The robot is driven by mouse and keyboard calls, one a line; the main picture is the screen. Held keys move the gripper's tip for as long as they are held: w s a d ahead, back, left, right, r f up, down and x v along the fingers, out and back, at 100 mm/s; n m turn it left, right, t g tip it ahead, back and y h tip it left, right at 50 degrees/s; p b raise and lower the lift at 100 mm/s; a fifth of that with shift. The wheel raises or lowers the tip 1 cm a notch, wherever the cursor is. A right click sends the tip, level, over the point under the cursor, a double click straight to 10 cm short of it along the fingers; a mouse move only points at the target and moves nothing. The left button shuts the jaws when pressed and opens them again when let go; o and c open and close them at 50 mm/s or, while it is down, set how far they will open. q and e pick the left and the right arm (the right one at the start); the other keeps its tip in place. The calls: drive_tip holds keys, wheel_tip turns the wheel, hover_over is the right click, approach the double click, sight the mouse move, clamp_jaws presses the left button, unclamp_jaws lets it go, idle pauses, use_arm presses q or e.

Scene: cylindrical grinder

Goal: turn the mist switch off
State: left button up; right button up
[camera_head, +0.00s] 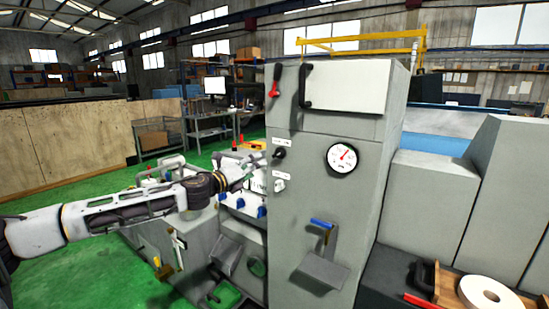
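The grey grinder cabinet (312,222) stands in the middle. On its left front edge is a black rotary knob (280,153) under a small white label. A second small switch (279,186) sits below it under another label. The labels are too small to read, so I cannot tell which one is the mist switch. My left arm reaches in from the left, and its gripper (250,170) is close to the left of the black knob, near the cabinet face. I cannot tell whether it touches the knob or whether its fingers are open. My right gripper is not in view.
A red-handled lever (275,82) and a black door handle (305,86) are above. A round gauge (342,158) is at right, a blue-handled lever (322,223) below. Blue knobs (240,203) lie beneath my gripper. A white grinding wheel (490,294) lies at lower right. Green floor is open at left.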

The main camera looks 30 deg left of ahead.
use_arm(q)
drive_tip(key=shift+w+a+m, duration=0.1)
drive_tip(key=shift+a+m, duration=0.05)
drive_tip(key=shift+m, duration=1.15)
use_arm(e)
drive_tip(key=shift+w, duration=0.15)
